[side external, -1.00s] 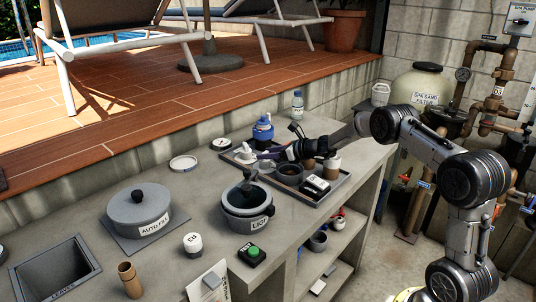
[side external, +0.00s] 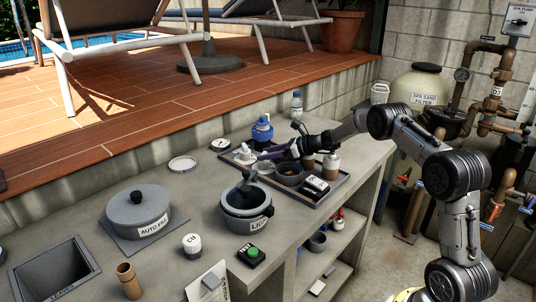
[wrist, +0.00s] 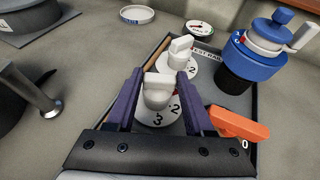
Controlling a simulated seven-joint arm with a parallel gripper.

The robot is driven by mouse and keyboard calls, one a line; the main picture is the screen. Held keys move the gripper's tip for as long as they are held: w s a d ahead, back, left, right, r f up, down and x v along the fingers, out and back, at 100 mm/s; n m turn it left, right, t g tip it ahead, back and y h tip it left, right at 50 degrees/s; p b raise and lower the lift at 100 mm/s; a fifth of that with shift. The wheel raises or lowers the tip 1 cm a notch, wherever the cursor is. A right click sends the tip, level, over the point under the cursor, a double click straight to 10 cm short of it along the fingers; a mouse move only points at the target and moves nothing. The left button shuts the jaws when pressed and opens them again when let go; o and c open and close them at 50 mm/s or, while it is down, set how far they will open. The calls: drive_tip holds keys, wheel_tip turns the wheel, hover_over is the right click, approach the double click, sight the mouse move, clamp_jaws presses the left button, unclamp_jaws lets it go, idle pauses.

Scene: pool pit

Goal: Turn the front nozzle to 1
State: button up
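The nearer white nozzle knob (wrist: 157,92) stands between my fingers in the wrist view, on a white dial with 2 and 3 showing on the near side. My gripper (wrist: 160,88) has purple fingers, one on each side of this knob. They look spread with some space around it; firm contact is not visible. A second white nozzle (wrist: 180,52), with a red mark and a 2, stands just behind it. In the side view my gripper (side external: 262,153) reaches over the tray by the white nozzles (side external: 243,153), which are small there. The 1 is not readable.
A blue valve (wrist: 255,55) with a white handle stands right of the nozzles, and an orange lever (wrist: 238,123) is close to the right finger. The tray (side external: 322,196) also holds a bowl and bottles. A grey pot (side external: 247,204) stands in front on the counter.

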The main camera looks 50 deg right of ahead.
drive_tip(key=o, duration=0.4)
drive_tip(key=v, duration=1.3)
drive_tip(key=shift+s+d+r, duration=0.1)
drive_tip(key=shift+s+r, duration=0.05)
drive_tip(key=shift+s, duration=0.2)
